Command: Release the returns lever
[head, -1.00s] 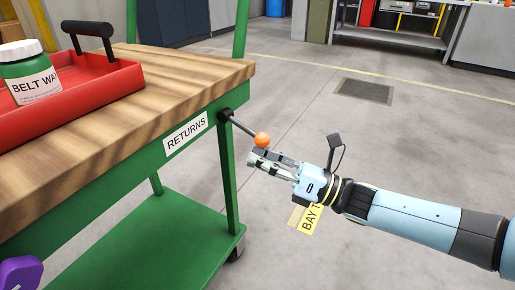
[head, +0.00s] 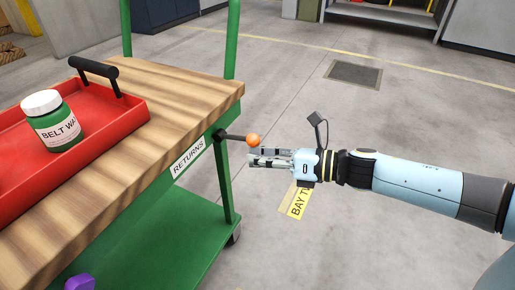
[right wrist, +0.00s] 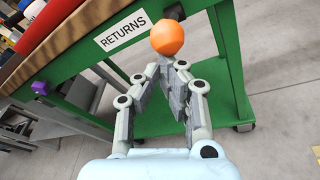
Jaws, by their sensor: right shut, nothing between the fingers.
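The returns lever is a dark rod with an orange ball knob (head: 254,140). It sticks out to the right from a black pivot (head: 219,134) on the green cart frame, beside the RETURNS label (head: 188,158). My right gripper (head: 251,160) is shut and empty, its fingertips just below the knob in the head view. In the right wrist view the orange knob (right wrist: 167,37) shows just beyond the closed fingertips (right wrist: 172,63). I cannot tell whether they touch it. My left gripper is not in view.
The green cart has a wooden top (head: 205,92) and a lower shelf (head: 150,245). A red tray (head: 125,105) on top holds a green jar (head: 55,125). A purple part (head: 80,283) shows at bottom left. The floor right of the cart is clear around a dark grate (head: 354,73).

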